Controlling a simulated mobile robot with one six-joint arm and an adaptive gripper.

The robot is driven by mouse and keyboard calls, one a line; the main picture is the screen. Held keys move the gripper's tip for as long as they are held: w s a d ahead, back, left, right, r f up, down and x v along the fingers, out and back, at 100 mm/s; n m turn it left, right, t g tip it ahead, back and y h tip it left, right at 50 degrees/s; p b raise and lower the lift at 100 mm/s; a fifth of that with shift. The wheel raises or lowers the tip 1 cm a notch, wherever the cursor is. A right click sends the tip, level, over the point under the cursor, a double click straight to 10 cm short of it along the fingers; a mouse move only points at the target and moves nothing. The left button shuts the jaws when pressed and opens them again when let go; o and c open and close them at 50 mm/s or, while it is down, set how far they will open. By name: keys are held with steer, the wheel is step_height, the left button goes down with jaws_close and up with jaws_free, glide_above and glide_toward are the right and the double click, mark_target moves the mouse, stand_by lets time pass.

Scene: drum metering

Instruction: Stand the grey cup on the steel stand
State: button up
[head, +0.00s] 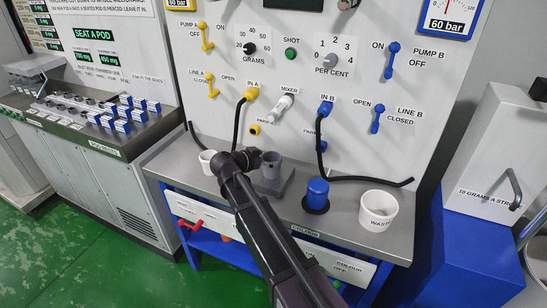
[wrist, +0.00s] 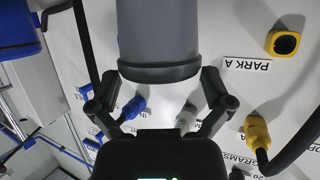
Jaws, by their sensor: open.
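The grey cup (head: 271,161) appears upright on the steel stand (head: 274,185), at the middle of the bench near the panel. Its base is hidden from me, so I cannot see exactly how it rests. In the wrist view the cup (wrist: 158,40) is large, with its rim edge between my fingers. My gripper (wrist: 158,88) is open, with one finger on each side of the cup near that rim. In the head view my gripper (head: 268,157) is at the cup, with my arm covering the area to its left and front.
A white cup (head: 207,161) stands left of my arm. A blue cylinder (head: 317,194) on a dark base and a white waste tub (head: 378,211) stand to the right. Black hoses hang from the yellow inlet (head: 252,94) and blue inlet (head: 326,108). Some bench surface (head: 345,205) is bare.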

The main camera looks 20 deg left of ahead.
steer(key=p+v, duration=0.3)
steer(key=v, duration=0.7)
steer(key=shift+r+p, duration=0.15)
steer(key=shift+p, duration=0.15)
